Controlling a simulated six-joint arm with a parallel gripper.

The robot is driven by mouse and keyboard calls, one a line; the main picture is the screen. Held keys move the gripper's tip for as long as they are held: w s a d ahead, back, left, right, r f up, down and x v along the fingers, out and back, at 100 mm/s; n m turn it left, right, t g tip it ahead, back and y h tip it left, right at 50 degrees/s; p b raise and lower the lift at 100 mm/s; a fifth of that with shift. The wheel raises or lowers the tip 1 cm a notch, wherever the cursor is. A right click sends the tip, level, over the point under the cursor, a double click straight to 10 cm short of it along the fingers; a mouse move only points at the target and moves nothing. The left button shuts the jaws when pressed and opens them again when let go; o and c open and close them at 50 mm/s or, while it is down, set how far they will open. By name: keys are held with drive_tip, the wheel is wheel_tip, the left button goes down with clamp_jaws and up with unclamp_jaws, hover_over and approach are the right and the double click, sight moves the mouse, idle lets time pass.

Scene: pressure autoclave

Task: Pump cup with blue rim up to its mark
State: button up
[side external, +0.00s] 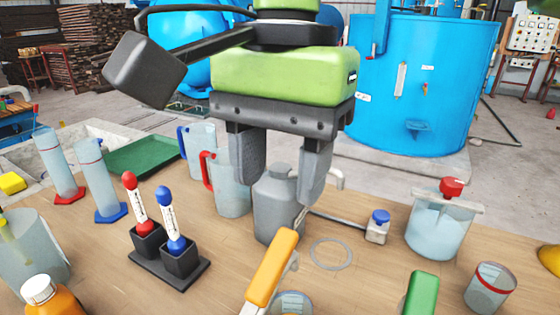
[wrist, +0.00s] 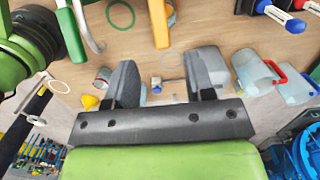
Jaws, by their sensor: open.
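My gripper (side external: 278,200) is open, with its fingers pointing down and apart. It also shows in the wrist view (wrist: 161,68). A grey canister (side external: 278,222) stands below and partly behind the fingers in the side view; its top is partly hidden, and I cannot tell whether the fingers touch it. In the wrist view the canister (wrist: 214,62) is beside the right-hand finger. A clear cup (side external: 292,304) is cut off at the bottom edge, partly behind an orange handle (side external: 271,265); its rim colour is unclear. A red-rimmed cup (side external: 490,288) stands at right.
A blue-capped bottle (side external: 378,226) and a red-topped clear vessel (side external: 438,230) stand to the right. A thin ring (side external: 330,253) lies on the table. Jugs (side external: 233,190), a black rack (side external: 170,268) and tall cylinders (side external: 100,178) stand left. A green handle (side external: 421,294) rises in front.

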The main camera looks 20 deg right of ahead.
drive_tip(key=shift+c, duration=0.2)
drive_tip(key=shift+r, duration=0.1)
drive_tip(key=c, duration=0.4)
drive_tip(key=shift+s+a+r+n, duration=0.1)
drive_tip(key=shift+s+r+n, duration=0.2)
drive_tip(key=shift+n, duration=0.4)
drive_tip(key=c, duration=0.3)
drive_tip(key=s+r+n+t, duration=0.1)
drive_tip(key=n, duration=0.3)
drive_tip(key=s+r+n+t, duration=0.1)
drive_tip(key=r+n, duration=0.1)
drive_tip(key=n, duration=0.3)
drive_tip(key=s+r+n+t, duration=0.1)
drive_tip(key=s+r+n, duration=0.1)
drive_tip(key=n, duration=0.3)
drive_tip(key=shift+s+a+r+t+y, duration=0.1)
drive_tip(key=shift+a+r+t+y, duration=0.05)
drive_tip(key=shift+r+t+y, duration=0.15)
clamp_jaws()
drive_tip(key=n, duration=0.2)
approach(271, 252)
drive_tip(key=x, duration=0.5)
drive_tip(key=shift+a+f, duration=0.15)
drive_tip(key=shift+f, duration=0.8)
